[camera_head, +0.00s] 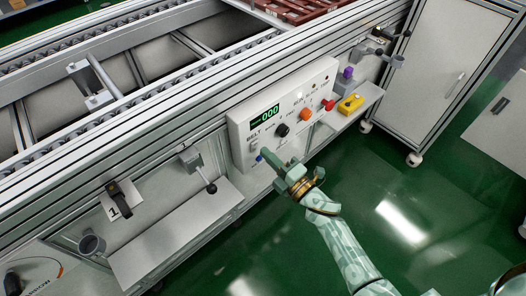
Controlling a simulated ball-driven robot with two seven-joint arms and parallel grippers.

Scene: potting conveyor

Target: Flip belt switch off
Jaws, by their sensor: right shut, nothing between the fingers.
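The belt control panel (243,157) is a white box on the side of the conveyor frame, with a green digital display (265,117) reading 000 and the label BELT. The switch's exact position is too small to tell. My left gripper is not in view.
A yellow box (350,103) sits on a shelf to the right. A grey lever with a black ball (211,187) sticks out at the left. Green floor is free below.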

